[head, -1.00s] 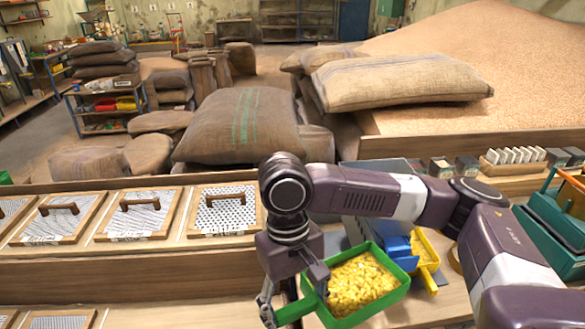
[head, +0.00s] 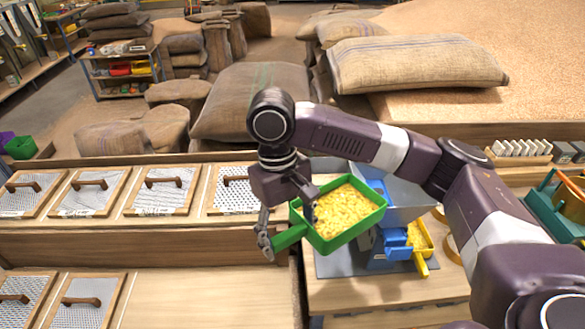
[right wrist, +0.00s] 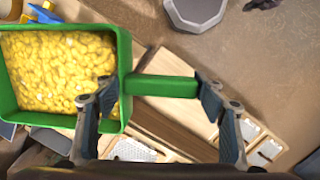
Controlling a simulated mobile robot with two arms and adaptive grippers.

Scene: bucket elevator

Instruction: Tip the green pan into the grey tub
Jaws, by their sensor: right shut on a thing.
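The green pan (head: 338,240) is full of yellow grains and looks roughly level. My right gripper (head: 287,224) is shut on its green handle (right wrist: 160,86), which lies between the two fingers in the right wrist view. The pan is held in the air above the right-hand bench. A grey, open-looking container (head: 408,208), which seems to be the grey tub, stands just right of and behind the pan. The pan and my arm hide part of it, and I cannot see its inside clearly. My left gripper is not in view.
A blue part (head: 396,240) and a yellow tray (head: 420,242) sit below the grey container. Handled screens (head: 163,190) lie in a row at left. Sacks (head: 415,65) and a grain heap (head: 535,45) are behind. The wooden bench (head: 360,296) is bare in front.

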